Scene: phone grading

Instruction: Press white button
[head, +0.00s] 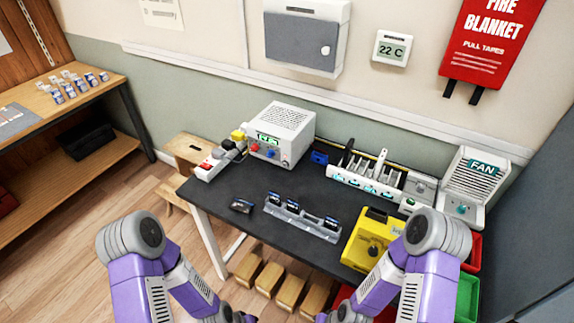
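I cannot clearly make out which control is the white button. A small grey-white box (419,187) at the back right of the dark table has a pale round spot on its front, too small to identify. A yellow device (366,243) with a round dial stands at the table's front right. A white power supply (281,134) with a green display and red and blue knobs stands at the back left. Both my arms reach down to the bottom edge of the view, in front of the table. Their grippers are cut off below the frame.
A fan unit (466,187) stands right. Red and green bins (467,297) sit lower right.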

